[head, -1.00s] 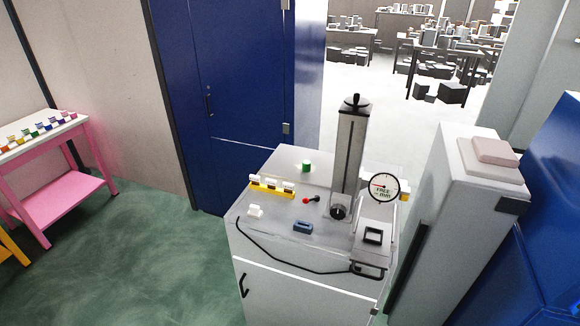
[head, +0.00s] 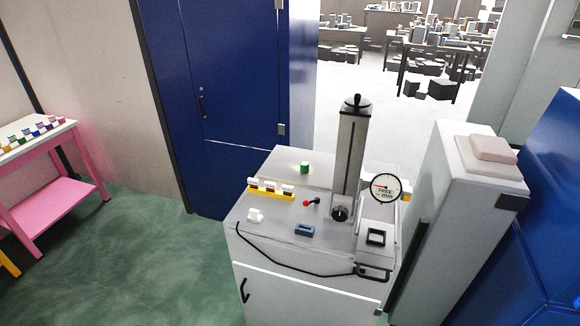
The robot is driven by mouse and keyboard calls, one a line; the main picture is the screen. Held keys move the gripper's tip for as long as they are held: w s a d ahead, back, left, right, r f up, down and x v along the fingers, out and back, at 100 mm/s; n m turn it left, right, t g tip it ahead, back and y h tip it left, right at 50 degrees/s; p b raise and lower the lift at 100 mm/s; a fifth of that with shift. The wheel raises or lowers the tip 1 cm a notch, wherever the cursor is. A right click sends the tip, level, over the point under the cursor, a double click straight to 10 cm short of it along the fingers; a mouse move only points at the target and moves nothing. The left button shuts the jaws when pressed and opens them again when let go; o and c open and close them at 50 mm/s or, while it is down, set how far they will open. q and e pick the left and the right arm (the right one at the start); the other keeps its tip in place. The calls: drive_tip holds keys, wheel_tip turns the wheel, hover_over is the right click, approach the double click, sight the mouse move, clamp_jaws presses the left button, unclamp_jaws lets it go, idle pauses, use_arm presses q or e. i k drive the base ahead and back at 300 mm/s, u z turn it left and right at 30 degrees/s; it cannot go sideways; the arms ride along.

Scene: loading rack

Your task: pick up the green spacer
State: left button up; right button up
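The green spacer (head: 305,168) is a small upright cylinder standing near the back of the grey cabinet's top (head: 285,211). It stands apart from the other items, behind the yellow rack and left of the tall metal column. Nothing covers it. Neither of my grippers shows in the head view.
A yellow rack with white pieces (head: 270,190), a white piece (head: 255,215), a blue block (head: 304,230) and a red-tipped lever (head: 311,202) are on the cabinet. The column (head: 349,150) and dial gauge (head: 385,188) stand right. A pink table (head: 58,200) is far left.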

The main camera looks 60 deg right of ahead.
sight(304, 166)
drive_tip(key=i, duration=1.45)
drive_tip(key=z, duration=3.45)
